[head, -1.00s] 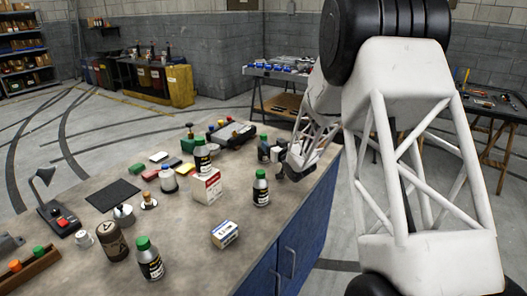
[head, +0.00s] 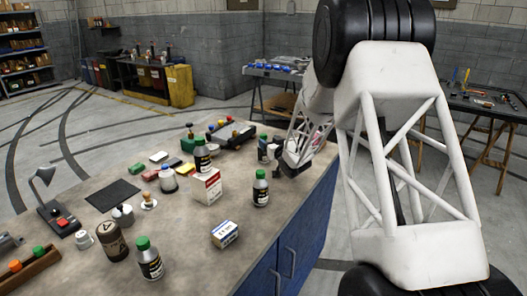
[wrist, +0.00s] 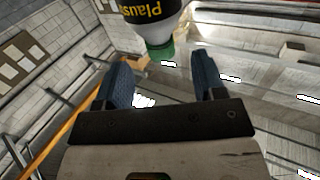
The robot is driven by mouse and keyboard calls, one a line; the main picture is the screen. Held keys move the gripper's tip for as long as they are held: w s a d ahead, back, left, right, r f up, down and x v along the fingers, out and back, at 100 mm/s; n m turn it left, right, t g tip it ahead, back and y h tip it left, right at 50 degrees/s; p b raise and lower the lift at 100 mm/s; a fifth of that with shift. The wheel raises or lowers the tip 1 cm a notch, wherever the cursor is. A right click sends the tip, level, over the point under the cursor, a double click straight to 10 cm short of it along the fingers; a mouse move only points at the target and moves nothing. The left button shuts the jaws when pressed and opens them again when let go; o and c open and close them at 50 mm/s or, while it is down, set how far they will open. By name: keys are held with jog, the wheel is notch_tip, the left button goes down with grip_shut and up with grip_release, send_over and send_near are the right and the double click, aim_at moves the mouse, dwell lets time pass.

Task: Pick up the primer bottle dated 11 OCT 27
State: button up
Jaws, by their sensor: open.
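Several dark bottles with green caps and black-and-yellow labels stand on the bench: one at the front (head: 150,262), one at the middle right (head: 261,190), one behind the white-and-red box (head: 202,158), and one at the far right (head: 263,148). No date is legible on any. My gripper (head: 281,164) is open, low over the bench beside the far-right bottle. In the wrist view, upside down, a bottle with a green cap (wrist: 160,50) lies ahead of the gap between my open fingers (wrist: 164,78). Its label shows part of a word; the rest is cut off.
A white-and-red box (head: 207,187) and a small blue-and-white box (head: 224,234) stand on the bench (head: 190,270). A brown jar (head: 111,242), lamp (head: 45,190) and black mat (head: 112,195) are at left. Bare bench lies around the middle-right bottle.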

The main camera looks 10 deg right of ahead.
aim_at(265, 139)
jog(key=shift+w, duration=0.1)
jog(key=shift+x, duration=2.5)
grip_shut()
